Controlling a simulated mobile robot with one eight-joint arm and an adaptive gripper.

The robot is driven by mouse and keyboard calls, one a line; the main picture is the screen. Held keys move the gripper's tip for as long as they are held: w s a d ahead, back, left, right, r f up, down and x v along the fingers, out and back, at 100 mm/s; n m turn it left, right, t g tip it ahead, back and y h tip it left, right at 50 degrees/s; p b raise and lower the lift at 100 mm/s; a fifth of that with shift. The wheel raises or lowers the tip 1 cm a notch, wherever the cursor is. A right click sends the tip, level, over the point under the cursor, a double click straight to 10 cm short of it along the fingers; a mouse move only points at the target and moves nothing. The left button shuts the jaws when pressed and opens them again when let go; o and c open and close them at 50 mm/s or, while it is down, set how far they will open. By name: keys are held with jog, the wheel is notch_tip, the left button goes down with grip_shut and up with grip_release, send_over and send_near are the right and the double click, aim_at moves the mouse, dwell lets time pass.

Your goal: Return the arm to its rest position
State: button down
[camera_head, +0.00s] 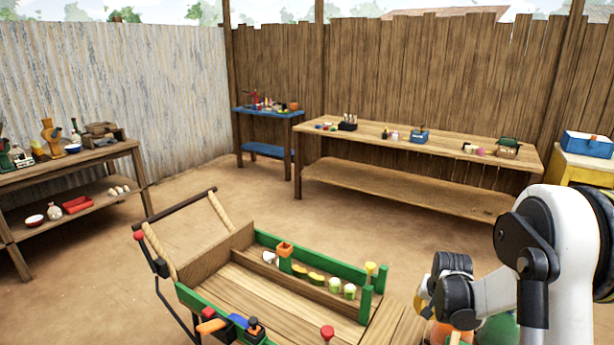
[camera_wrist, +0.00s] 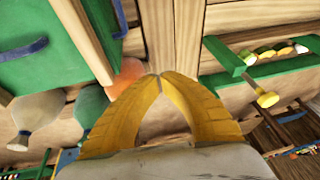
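My gripper (camera_wrist: 160,76) shows in the wrist view as two yellow fingers whose tips meet, with nothing seen between them. It is over the wooden cart (camera_head: 262,305). In the head view my arm is folded at the lower right, and a bit of yellow finger (camera_head: 421,303) shows beside its dark joint. An orange round thing (camera_wrist: 126,76) lies behind the left finger in the wrist view; I cannot tell whether they touch.
The cart has green rails and a tray with an orange pot (camera_head: 285,249) and several small yellow and green items. A long wooden table (camera_head: 380,140), a blue table (camera_head: 267,113) and a left shelf (camera_head: 75,160) stand along the fences. The dirt floor between is clear.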

jog(key=s+a+r+n+t, duration=0.1)
jog(key=s+a+r+n, duration=0.1)
jog(key=s+a+r, duration=0.5)
jog(key=s+a+r+n+t, duration=0.1)
jog(key=s+a+r, duration=0.25)
jog(key=r, duration=0.75)
jog(key=s+a+r+n, duration=0.1)
jog(key=s+a, duration=0.2)
jog(key=s, duration=0.5)
jog(key=s+a+r+n+t+y, duration=0.1)
jog(key=s+a+r+n, duration=0.1)
jog(key=s, duration=0.7)
jog(key=shift+s+a+r, duration=0.15)
jog(key=shift+s+a, duration=0.05)
jog(key=shift+a, duration=0.35)
